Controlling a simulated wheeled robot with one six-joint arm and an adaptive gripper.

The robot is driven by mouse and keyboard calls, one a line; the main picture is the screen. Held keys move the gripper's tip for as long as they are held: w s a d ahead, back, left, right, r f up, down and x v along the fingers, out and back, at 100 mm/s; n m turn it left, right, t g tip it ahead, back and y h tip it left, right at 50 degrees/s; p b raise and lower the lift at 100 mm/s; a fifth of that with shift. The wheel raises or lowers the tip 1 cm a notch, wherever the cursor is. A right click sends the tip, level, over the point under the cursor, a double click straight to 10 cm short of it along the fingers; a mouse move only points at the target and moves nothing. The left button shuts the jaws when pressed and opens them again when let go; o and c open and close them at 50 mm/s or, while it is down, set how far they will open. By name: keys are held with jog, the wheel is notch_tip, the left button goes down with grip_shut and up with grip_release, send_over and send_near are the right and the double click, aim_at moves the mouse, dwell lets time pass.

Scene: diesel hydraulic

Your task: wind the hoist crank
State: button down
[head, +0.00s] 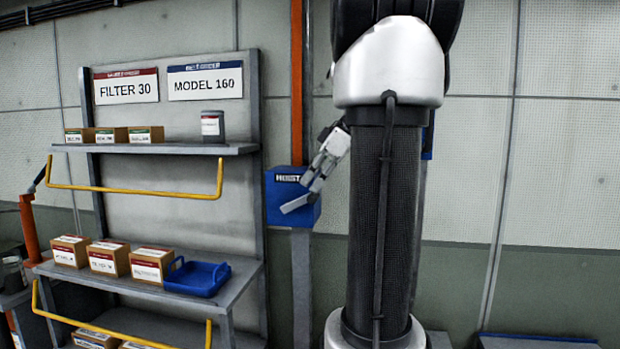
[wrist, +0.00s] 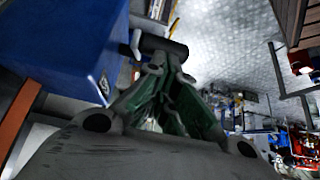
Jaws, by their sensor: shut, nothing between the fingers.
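The blue hoist box (head: 279,208), lettered HOIST, is on an upright post in the middle of the head view. It fills the upper left of the wrist view (wrist: 60,40). A pale grey crank arm (head: 298,204) slants across its front. In the wrist view a dark cylindrical crank handle (wrist: 172,47) lies across, right at my fingertips. My gripper (head: 314,182) is in front of the box's upper right, pointing down-left. In the wrist view its green-lined fingers (wrist: 165,62) are shut with nothing between them. I cannot tell whether the tips touch the handle.
A grey shelf rack (head: 190,149) with yellow rails stands left of the hoist. It holds small boxes, a grey can (head: 212,126) and a blue tray (head: 197,278). An orange post (head: 296,80) rises above the hoist box. My arm hides the wall to the right.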

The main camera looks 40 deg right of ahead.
notch_tip(320, 180, down, 12)
jog(key=s+d+t+y, duration=0.2)
jog(key=shift+s+f+t, duration=0.2)
jog(key=shift+s+t, duration=0.15)
jog(key=shift+t, duration=0.05)
dwell(0.8)
jog(key=shift+f, duration=0.15)
dwell(0.6)
